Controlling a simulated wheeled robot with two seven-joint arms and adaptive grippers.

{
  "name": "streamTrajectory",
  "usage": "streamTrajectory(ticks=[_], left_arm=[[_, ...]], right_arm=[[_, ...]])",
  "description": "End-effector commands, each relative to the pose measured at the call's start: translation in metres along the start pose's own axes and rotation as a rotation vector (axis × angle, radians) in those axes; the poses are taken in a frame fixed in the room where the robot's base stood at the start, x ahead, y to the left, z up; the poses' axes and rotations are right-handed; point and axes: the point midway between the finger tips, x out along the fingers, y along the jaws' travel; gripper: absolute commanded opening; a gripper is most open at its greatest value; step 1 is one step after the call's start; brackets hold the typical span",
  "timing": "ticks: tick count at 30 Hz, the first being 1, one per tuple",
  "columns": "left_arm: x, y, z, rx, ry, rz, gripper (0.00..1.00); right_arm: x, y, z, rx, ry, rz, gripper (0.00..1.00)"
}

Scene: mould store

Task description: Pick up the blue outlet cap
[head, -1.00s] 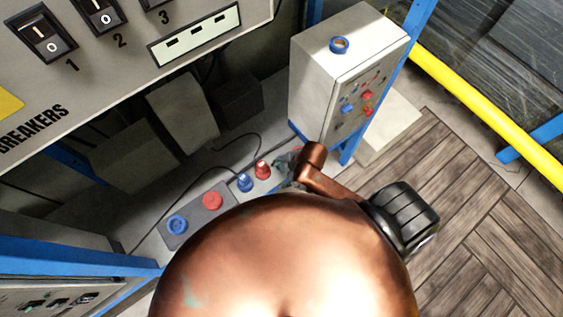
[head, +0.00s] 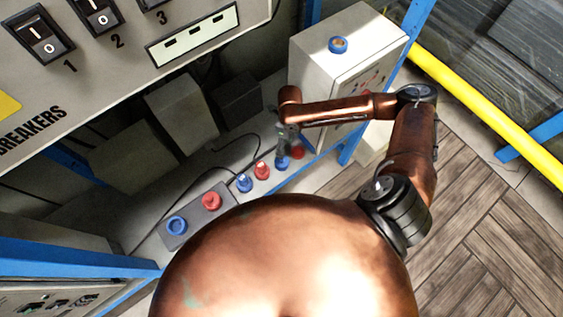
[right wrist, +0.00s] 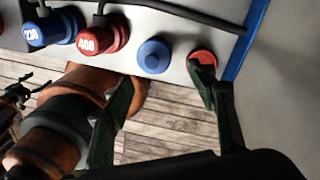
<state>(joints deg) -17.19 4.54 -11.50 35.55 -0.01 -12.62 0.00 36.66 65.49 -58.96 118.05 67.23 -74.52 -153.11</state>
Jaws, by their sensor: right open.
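The blue outlet cap (right wrist: 154,56) sits on the light grey ledge in the right wrist view, between a red plug and a red cap. It also shows in the head view (head: 282,163), just below my right gripper. My right gripper (right wrist: 161,72) is open and empty. Its two dark fingers straddle the blue cap in the right wrist view, one lower left of it and one to its right. The right fingertip overlaps the red cap (right wrist: 203,57) in the picture; I cannot tell whether they touch.
A blue plug (right wrist: 55,28) and a red plug (right wrist: 98,39) with dark cables stand beside the cap. A grey box (head: 195,213) with blue and red rounds lies farther left.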

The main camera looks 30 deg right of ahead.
Motion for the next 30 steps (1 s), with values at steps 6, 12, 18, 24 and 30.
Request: streamTrajectory(ticks=[6, 12, 18, 24, 30], left_arm=[[0.004, 0.000, 0.001, -0.001, -0.002, 0.000, 0.76], [0.007, 0.000, 0.002, -0.001, -0.003, 0.000, 0.76], [0.013, 0.000, 0.004, -0.001, -0.006, 0.000, 0.76], [0.014, 0.000, 0.005, -0.001, -0.007, 0.000, 0.76], [0.014, 0.000, 0.005, -0.001, -0.007, 0.000, 0.76]], right_arm=[[0.020, -0.002, -0.001, -0.017, 0.005, 0.001, 0.52], [0.036, 0.000, 0.000, -0.016, 0.005, 0.001, 0.52], [0.066, 0.004, 0.002, -0.014, 0.006, 0.002, 0.52], [0.077, 0.003, 0.002, -0.016, 0.004, -0.002, 0.52], [0.077, 0.003, 0.002, -0.016, 0.004, -0.002, 0.48]])
